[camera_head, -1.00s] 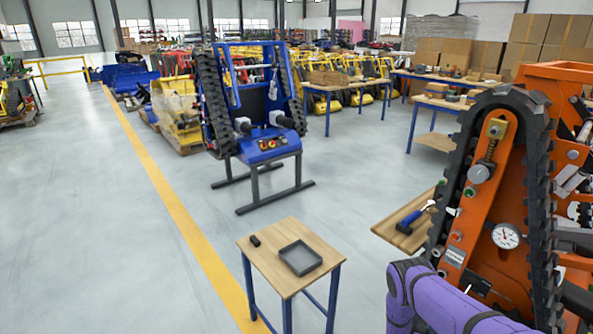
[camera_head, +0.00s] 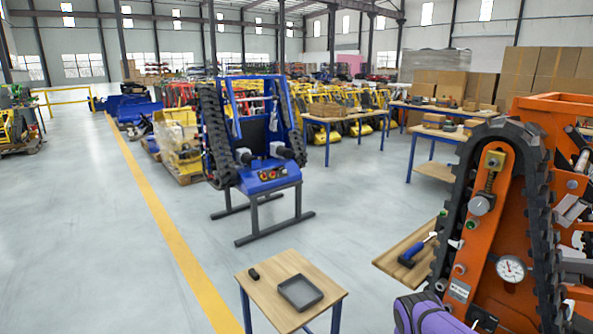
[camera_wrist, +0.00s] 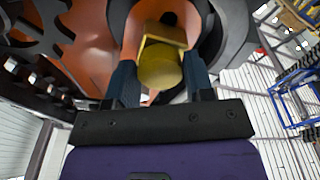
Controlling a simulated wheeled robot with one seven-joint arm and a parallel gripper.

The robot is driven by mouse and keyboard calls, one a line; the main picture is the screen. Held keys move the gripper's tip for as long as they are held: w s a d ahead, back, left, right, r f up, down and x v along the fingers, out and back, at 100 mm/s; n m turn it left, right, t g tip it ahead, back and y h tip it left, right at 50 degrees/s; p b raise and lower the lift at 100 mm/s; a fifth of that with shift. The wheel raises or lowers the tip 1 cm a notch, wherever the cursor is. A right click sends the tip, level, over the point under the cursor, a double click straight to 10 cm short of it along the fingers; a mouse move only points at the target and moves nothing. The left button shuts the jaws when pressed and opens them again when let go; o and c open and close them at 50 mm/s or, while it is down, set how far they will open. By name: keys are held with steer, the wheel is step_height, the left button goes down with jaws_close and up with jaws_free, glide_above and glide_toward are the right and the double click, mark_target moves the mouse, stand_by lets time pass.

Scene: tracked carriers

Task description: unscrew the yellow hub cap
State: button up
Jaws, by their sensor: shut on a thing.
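The yellow hub cap (camera_wrist: 160,72) is in the wrist view, round-faced, with a squarer yellow part (camera_wrist: 165,36) behind it, against an orange machine plate (camera_wrist: 90,32). My gripper (camera_wrist: 160,78) has its two dark fingers on either side of the cap and is shut on it. The cap's far side and thread are hidden. In the head view, the orange tracked carrier (camera_head: 484,240) stands at the right. My purple arm shows at the bottom right there, with my gripper out of frame.
A small table (camera_head: 268,292) with a grey tray (camera_head: 300,303) and a small black object (camera_head: 254,274) stands at the front. A blue tracked machine (camera_head: 262,180) stands behind. Open floor (camera_head: 110,260) lies left.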

steer(key=shift+s+a, duration=0.25)
steer(key=shift+a, duration=0.1)
steer(key=shift+v, duration=1)
steer(key=shift+f, duration=0.1)
steer(key=shift+v, duration=1.75)
